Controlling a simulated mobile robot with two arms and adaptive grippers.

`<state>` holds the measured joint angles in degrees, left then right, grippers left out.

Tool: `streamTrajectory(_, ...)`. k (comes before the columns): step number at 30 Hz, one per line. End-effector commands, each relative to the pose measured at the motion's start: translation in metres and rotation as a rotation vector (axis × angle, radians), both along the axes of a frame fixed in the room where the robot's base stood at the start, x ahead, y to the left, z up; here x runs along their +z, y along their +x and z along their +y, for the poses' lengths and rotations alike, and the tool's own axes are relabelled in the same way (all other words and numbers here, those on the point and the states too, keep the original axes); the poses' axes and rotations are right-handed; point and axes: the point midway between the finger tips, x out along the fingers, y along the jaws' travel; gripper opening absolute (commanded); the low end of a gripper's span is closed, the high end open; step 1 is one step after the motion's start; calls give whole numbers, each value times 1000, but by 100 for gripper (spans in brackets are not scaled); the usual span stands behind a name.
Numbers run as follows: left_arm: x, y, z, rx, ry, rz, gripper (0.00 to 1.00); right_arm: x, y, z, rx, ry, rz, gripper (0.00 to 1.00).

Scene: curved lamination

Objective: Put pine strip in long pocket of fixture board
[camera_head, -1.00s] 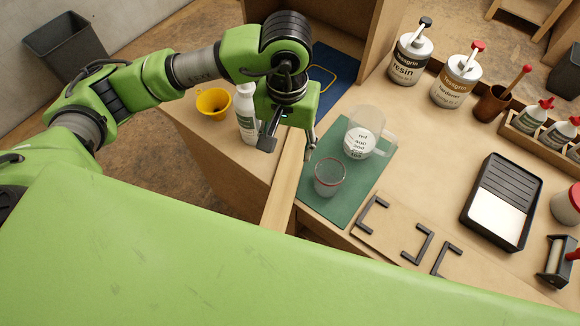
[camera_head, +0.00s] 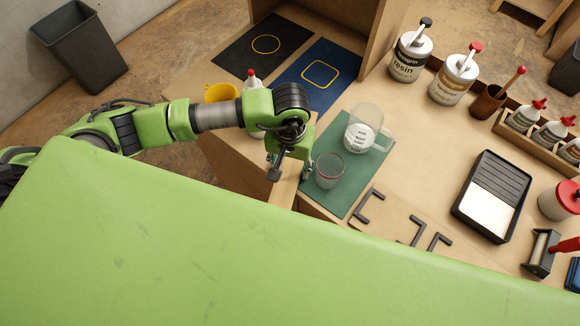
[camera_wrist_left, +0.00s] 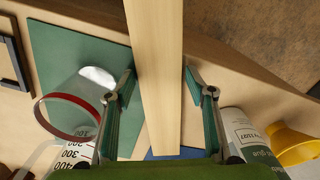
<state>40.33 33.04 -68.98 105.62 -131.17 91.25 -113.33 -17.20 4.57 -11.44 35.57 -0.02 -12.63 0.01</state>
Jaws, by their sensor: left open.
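The pine strip (camera_head: 284,188) is a long pale wooden bar near the left edge of the bench, partly hidden by my arm and green body. In the left wrist view the strip (camera_wrist_left: 157,60) runs lengthwise between the fingers. My left gripper (camera_head: 290,172) is open over it; in its wrist view the two fingers (camera_wrist_left: 159,74) stand on either side with gaps to the wood. The fixture board (camera_head: 388,218) is a tan board with black brackets, to the right of the strip. Its lower part is hidden behind my green body, and I cannot make out its long pocket.
A clear cup (camera_head: 329,171) and a measuring jug (camera_head: 363,130) stand on a green mat (camera_head: 342,200) close right of the gripper. A white bottle (camera_head: 252,80) and yellow funnel (camera_head: 221,93) are close behind my arm. A black tray (camera_head: 497,165) lies further right.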

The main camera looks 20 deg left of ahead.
Motion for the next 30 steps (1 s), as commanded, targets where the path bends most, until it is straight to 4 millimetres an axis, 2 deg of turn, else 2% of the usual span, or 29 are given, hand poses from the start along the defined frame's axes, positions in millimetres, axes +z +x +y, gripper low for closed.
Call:
streamTrajectory(4,0,0,0,0,0,0,47,-1,0,0,0,0,0,40)
streamTrajectory(6,0,0,0,0,0,0,29,-1,0,0,0,0,0,40)
streamTrajectory(8,0,0,0,0,0,0,15,-1,0,0,0,0,0,40)
streamTrajectory(10,0,0,0,0,-1,0,15,-1,0,0,0,0,0,40)
streamTrajectory(11,0,0,0,0,-1,0,11,-1,0,0,0,0,0,40)
streamTrajectory(17,1,0,0,0,-1,0,11,-1,0,0,0,0,0,40)
streamTrajectory(23,9,2,0,-1,-2,-4,11,-11,0,0,0,1,0,40)
streamTrajectory(27,26,3,0,-2,-2,-9,11,-29,0,0,0,1,0,40)
streamTrajectory(30,47,-15,-6,-7,-4,-6,11,-35,-1,0,0,1,0,40)
